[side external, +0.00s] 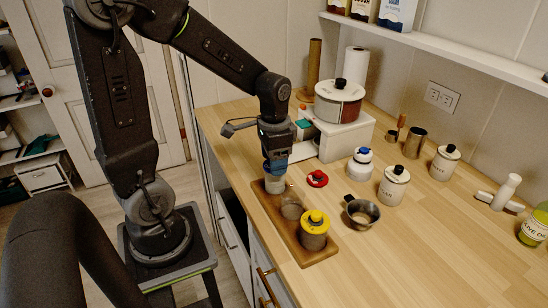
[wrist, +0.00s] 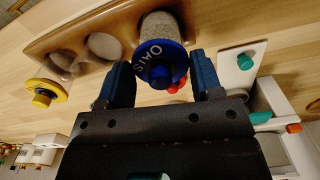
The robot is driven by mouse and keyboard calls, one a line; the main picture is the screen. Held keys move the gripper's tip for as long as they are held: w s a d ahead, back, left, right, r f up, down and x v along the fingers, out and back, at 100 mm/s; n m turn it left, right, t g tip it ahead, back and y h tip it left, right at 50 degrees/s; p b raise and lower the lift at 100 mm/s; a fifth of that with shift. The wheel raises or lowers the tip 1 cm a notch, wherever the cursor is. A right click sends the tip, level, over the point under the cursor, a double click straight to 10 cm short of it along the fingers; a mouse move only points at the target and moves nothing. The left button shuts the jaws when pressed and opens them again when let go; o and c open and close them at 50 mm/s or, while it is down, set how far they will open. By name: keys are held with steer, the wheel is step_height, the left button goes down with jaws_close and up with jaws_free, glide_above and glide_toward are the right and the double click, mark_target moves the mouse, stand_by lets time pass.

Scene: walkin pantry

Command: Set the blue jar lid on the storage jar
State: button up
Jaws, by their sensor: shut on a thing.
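My gripper (side external: 275,163) is over the far end of the wooden tray, and its blue fingers also show in the wrist view (wrist: 162,82). It is shut on the blue jar lid (wrist: 160,62), a round lid with a knob and pale lettering. The storage jar (wrist: 158,27) shows just behind the lid, a grainy filled jar at the tray's end. In the side view the jar (side external: 273,185) stands upright directly below the fingers. The lid is at the jar's mouth; I cannot tell whether they touch. The fingers hide the lid in the side view.
A red lid (side external: 317,179), a metal cup (side external: 361,212) and a white jar (side external: 393,187) stand to the right. A white box (side external: 345,138) is behind.

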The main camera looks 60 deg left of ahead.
steer(key=shift+f, duration=0.4)
steer(key=o, duration=1.2)
steer(key=shift+c, duration=0.2)
steer(key=shift+r, duration=0.15)
steer(key=shift+r, duration=3.35)
steer(key=shift+r, duration=0.1)
steer(key=s+d+r+n+t, duration=0.1)
steer(key=s+d+r+t, duration=0.4)
steer(key=s+d, duration=0.3)
steer(key=shift+d+n+t, duration=0.3)
steer(key=shift+d+n, duration=0.1)
steer(key=shift+d, duration=0.3)
